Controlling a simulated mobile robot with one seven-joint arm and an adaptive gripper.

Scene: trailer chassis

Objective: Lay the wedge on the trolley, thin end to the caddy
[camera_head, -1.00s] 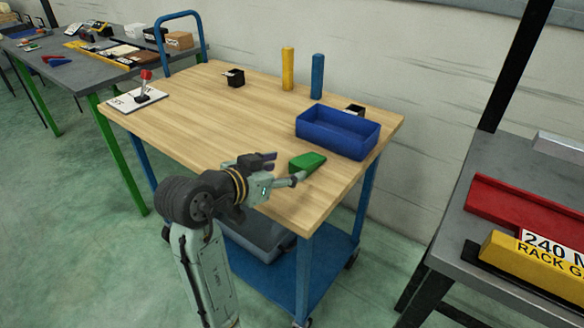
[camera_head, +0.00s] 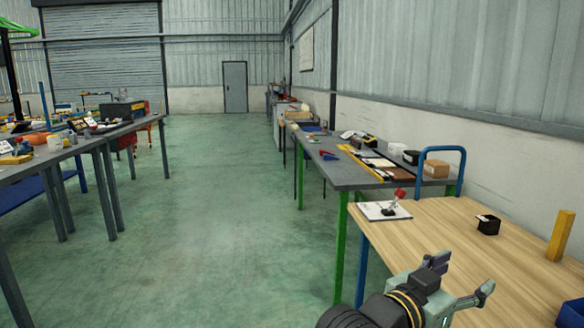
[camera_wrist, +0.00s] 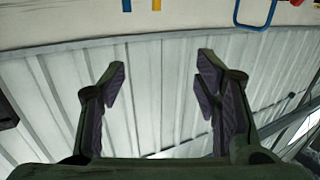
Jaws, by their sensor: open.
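The wood-topped trolley (camera_head: 432,226) is at the lower right of the head view, only partly shown. Its blue handle (camera_head: 424,152) stands at the far end and also appears in the wrist view (camera_wrist: 252,27). My gripper (camera_head: 461,276) is over the trolley's near side, its fingers spread. In the wrist view my gripper (camera_wrist: 160,75) is open with nothing between the fingers, and the wall lies beyond.
On the trolley are a white plate with a red-topped lever (camera_head: 388,209), a black box (camera_head: 488,225) and a yellow post (camera_head: 561,235). A cluttered grey bench (camera_head: 345,175) stands beyond. Open green floor (camera_head: 210,220) lies to the left, before another bench (camera_head: 75,150).

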